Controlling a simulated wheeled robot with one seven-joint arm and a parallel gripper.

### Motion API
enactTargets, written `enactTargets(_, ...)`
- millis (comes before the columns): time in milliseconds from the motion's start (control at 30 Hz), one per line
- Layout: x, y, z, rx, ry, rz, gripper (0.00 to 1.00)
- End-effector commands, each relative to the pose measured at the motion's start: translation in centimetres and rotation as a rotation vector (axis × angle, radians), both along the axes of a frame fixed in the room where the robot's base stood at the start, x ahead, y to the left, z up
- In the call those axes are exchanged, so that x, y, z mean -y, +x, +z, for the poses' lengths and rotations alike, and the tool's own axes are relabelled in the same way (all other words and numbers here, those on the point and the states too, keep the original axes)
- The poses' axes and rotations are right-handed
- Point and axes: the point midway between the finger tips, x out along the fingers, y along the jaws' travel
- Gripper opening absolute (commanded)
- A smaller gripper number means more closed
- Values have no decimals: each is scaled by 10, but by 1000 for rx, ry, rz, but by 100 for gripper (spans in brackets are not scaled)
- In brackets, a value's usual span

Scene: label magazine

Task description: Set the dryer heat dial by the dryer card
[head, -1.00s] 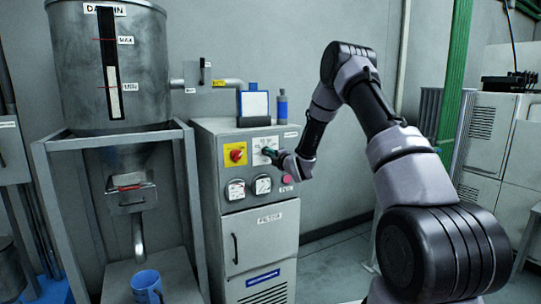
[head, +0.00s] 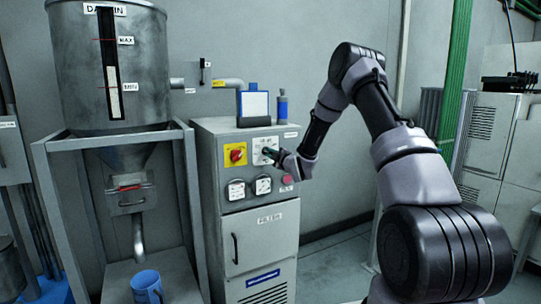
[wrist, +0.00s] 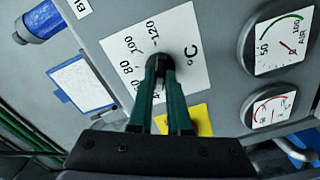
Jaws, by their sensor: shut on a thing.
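The heat dial's black knob (wrist: 189,54) sits on a white °C plate (wrist: 130,55) with marks including 80, 100 and 120. The plate also shows in the head view (head: 264,145) on the grey dryer cabinet (head: 235,205). My gripper (wrist: 168,75) is shut on the knob, its green fingers on either side. In the head view my gripper (head: 272,155) reaches the panel from the right. The fingers hide part of the scale, and I cannot tell the pointer's setting. A white card in a blue holder (head: 254,104) stands on the cabinet; its writing is not readable.
A red and yellow switch (head: 236,154) is left of the dial. Two round gauges (head: 250,188) and a pink button (head: 287,180) sit below. A blue bottle (head: 283,105) stands beside the card. A steel hopper (head: 108,70) and a blue mug (head: 147,285) are at left.

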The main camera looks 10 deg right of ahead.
Motion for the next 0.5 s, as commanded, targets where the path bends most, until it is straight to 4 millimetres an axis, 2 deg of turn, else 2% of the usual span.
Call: enactTargets(500, 2, 0, -1, -155, 468, -2, 0)
